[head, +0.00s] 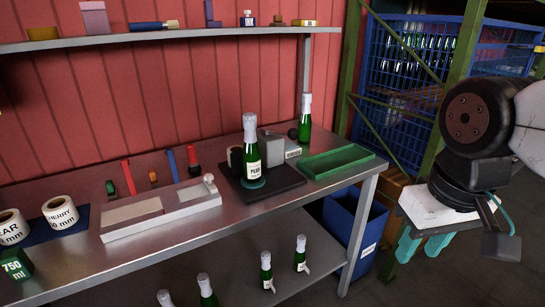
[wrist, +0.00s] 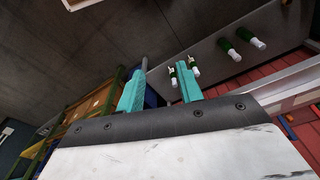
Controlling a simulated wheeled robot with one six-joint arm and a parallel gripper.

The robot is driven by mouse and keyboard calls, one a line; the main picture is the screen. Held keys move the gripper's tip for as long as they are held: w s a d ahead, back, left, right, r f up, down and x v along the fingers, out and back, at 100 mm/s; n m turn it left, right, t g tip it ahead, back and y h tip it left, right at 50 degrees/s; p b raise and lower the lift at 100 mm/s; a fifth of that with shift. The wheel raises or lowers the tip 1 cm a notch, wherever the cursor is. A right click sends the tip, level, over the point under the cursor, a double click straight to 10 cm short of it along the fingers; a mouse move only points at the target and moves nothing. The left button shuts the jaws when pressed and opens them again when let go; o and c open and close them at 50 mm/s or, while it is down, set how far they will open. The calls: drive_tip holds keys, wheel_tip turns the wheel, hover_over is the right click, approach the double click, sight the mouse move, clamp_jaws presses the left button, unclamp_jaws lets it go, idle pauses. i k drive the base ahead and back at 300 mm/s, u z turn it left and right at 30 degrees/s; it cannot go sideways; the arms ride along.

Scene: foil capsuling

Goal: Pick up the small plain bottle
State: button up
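A green bottle with a white-foiled neck and no visible label (head: 305,123) stands upright at the back right of the bench. A labelled green bottle (head: 252,155) stands upright on a black mat. Several green bottles with pale tops are on the lower shelf, such as one that shows no clear label (head: 208,293) and one with a small tag (head: 266,270). I cannot tell which is the small plain bottle. My gripper (head: 421,254) hangs right of the bench, apart from every bottle. Its teal fingers (wrist: 162,78) are spread with nothing held between them.
A green tray (head: 338,162) lies at the bench's right end, beside a grey block (head: 271,148). A white fixture (head: 160,212) and label rolls (head: 61,213) lie left. A blue bin (head: 354,225) stands under the right end. A blue cage (head: 425,60) holds bottles behind.

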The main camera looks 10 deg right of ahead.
sight(251, 159)
drive_tip(key=z, duration=0.35)
drive_tip(key=i, duration=1)
